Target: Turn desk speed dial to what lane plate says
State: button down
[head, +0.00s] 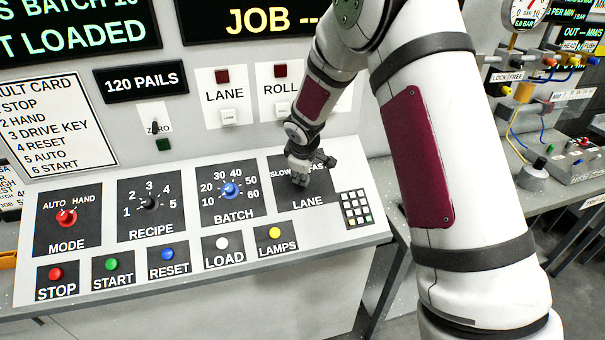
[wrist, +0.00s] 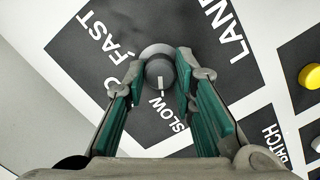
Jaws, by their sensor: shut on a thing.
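The desk speed dial, a grey knob with a white pointer line (wrist: 160,72), sits on the black LANE panel (wrist: 80,62) between the words FAST and SLOW. In the wrist view its line points down the picture, towards the side of SLOW. My gripper (wrist: 159,76) has one finger on each side of the knob and is shut on it. In the head view my gripper (head: 301,172) is down at the LANE panel (head: 318,202) and hides the knob and part of its scale. I see no plate with a readable lane speed.
The MODE dial (head: 66,217), RECIPE dial (head: 150,202) and blue BATCH dial (head: 230,190) are to the left. A row of buttons, including the yellow LAMPS button (head: 275,233), runs along the desk front. A small keypad (head: 356,209) is close at the right.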

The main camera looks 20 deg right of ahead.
jog(key=shift+n, duration=0.3)
jog(key=c, duration=1.3)
grip_release()
jog(key=shift+r, duration=0.1)
jog(key=shift+s+r, duration=0.15)
jog(key=shift+r, duration=0.2)
jog(key=v, duration=1.1)
jog(key=shift+s+a, duration=0.1)
jog(key=shift+s, duration=0.1)
